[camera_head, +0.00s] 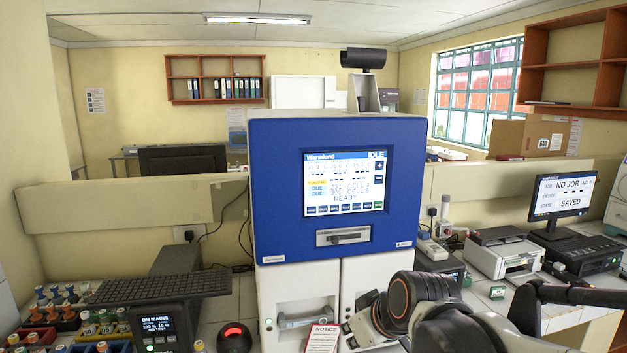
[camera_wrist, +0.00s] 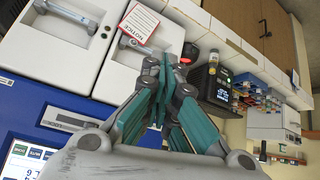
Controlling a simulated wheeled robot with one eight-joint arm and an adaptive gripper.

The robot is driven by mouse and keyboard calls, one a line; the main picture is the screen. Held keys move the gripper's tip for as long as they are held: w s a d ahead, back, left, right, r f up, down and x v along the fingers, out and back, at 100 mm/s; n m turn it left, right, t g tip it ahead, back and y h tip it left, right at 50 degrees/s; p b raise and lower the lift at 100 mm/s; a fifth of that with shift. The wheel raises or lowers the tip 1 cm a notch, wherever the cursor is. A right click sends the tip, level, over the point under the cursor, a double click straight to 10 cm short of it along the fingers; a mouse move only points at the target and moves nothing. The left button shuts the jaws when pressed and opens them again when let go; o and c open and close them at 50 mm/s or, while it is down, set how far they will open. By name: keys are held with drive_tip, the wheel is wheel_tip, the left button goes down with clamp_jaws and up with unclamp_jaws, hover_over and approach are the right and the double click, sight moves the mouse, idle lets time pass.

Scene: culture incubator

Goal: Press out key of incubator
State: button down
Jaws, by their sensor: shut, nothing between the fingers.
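The incubator (camera_head: 262,185) has a blue front panel and white doors below. Its lit touchscreen (camera_head: 345,183) reads IDLE and READY, with a row of small keys (camera_head: 345,208) along the bottom and two keys at the right edge. The key labels are too small to read, so I cannot tell which is the out key. In the wrist view, part of the screen (camera_wrist: 22,160) shows at the lower left. My gripper (camera_wrist: 166,66) is shut and empty, with teal fingers together, pointing away from the screen. In the head view my wrist is below the panel, at right.
A slot with a handle (camera_head: 343,237) sits under the screen. A notice card (camera_head: 322,338) is at the white doors. A red-topped black device (camera_head: 234,337) and vial racks (camera_head: 60,318) stand left. A printer (camera_head: 505,256) and monitor (camera_head: 562,194) stand right.

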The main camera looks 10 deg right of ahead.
sight(323, 209)
drive_tip(key=w+d+r+n+t+y+p, duration=0.1)
drive_tip(key=w+r+n+p, duration=0.2)
drive_tip(key=w+r+p, duration=1.1)
drive_tip(key=p, duration=0.4)
drive_tip(key=shift+w+d+r+n, duration=0.15)
drive_tip(key=shift+d+r+n, duration=0.25)
drive_tip(key=shift+w, duration=0.15)
drive_tip(key=shift+w, duration=4.25)
drive_tip(key=shift+w+b, duration=0.15)
drive_tip(key=shift+b, duration=0.2)
drive_tip(key=shift+w, duration=0.3)
